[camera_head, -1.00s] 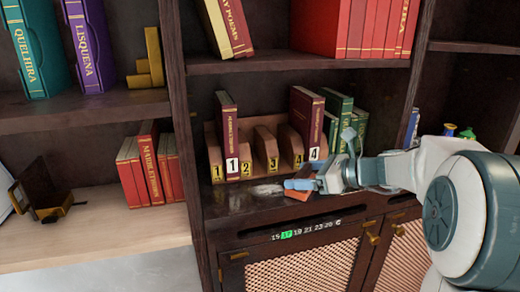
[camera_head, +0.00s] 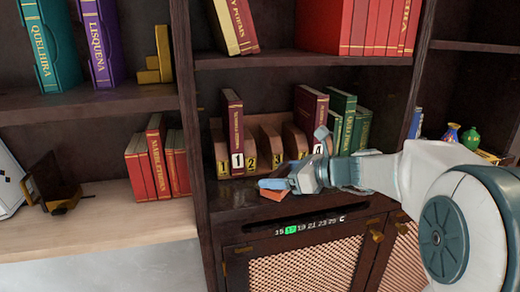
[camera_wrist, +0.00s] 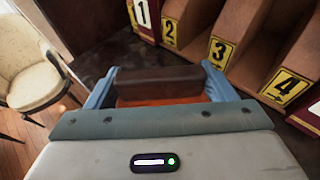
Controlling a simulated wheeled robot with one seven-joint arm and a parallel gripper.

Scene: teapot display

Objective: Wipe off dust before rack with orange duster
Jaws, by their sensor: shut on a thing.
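The orange duster (camera_head: 275,194) has a dark brown back and is on or just above the dark shelf top in front of the rack. My gripper (camera_head: 275,184) is shut on it; in the wrist view the duster (camera_wrist: 160,85) sits between the two blue fingers (camera_wrist: 160,88). The wooden rack (camera_head: 266,131) has slots numbered 1 to 4 and stands just behind the duster. A maroon book (camera_head: 233,125) stands in slot 1. No pale dust shows clearly now; the surface under the duster and gripper is hidden.
Another maroon book (camera_head: 309,112) and green books (camera_head: 344,112) stand at the rack's right end. A cabinet with lattice doors (camera_head: 305,265) is below the shelf. Red books (camera_head: 150,165) stand to the left. A cream chair (camera_wrist: 35,80) shows in the wrist view.

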